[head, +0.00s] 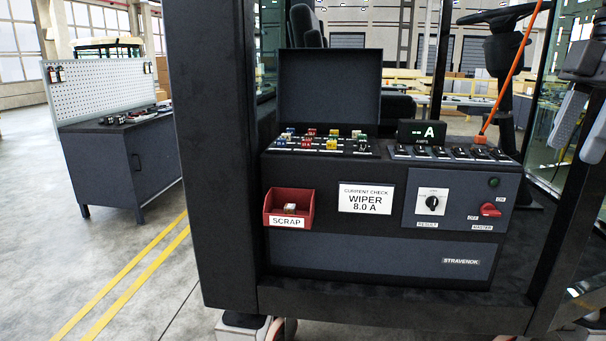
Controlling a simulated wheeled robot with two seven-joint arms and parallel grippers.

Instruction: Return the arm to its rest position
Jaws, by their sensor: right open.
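My right gripper (581,132) hangs at the right edge of the head view, with its two grey fingers apart and nothing seen between them. Part of my right arm is cut off by the picture edge. My left gripper is not in view.
A dark post (212,150) stands left of the panel. The panel carries an open fuse box (330,88), a red scrap bin (289,207) with a small item, an ammeter display (422,132) and a red master switch (490,210). An orange cable (511,75) rises behind.

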